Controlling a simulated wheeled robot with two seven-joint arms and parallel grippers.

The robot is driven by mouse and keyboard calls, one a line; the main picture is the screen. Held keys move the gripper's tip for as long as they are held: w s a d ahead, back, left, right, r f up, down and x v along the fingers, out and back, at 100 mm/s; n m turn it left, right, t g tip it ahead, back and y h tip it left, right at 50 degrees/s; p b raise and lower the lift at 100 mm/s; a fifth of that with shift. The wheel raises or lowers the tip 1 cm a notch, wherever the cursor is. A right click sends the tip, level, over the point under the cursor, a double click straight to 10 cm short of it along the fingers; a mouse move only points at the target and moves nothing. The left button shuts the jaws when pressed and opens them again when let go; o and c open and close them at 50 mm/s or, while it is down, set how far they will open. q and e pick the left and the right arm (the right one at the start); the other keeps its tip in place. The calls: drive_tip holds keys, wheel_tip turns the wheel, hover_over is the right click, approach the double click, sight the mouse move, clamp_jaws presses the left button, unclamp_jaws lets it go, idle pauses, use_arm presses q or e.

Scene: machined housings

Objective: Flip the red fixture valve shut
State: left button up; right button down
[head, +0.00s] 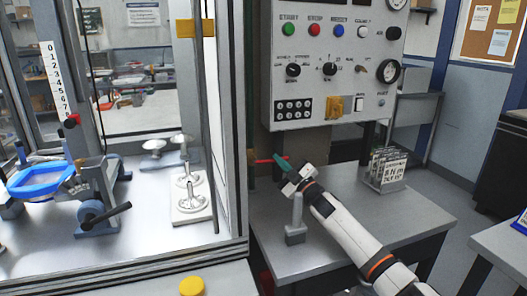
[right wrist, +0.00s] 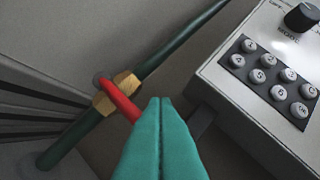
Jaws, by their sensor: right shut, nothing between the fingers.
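The red valve lever (head: 266,161) shows in the head view beside the cabinet's right edge, left of my right gripper. In the right wrist view the red lever (right wrist: 122,103) sticks out from a brass valve body (right wrist: 114,92) on a dark green pipe (right wrist: 75,137). My right gripper (head: 285,163) has teal fingers, also large in the right wrist view (right wrist: 160,103). They are closed together with nothing between them. The fingertips are at the lever's outer end; I cannot tell whether they touch it. My left gripper is not in view.
A control panel (head: 335,50) with buttons and knobs hangs just above and right of my right gripper. The grey bench (head: 345,215) below carries a card rack (head: 385,170) and a grey stand (head: 296,222). The glazed cabinet (head: 226,150) stands on the left.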

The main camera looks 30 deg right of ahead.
drive_tip(key=s+d+f+p, duration=0.1)
drive_tip(key=s+p, duration=0.5)
drive_tip(key=s, duration=1)
drive_tip(key=shift+s+d+f, duration=0.3)
drive_tip(key=shift+d+f, duration=0.1)
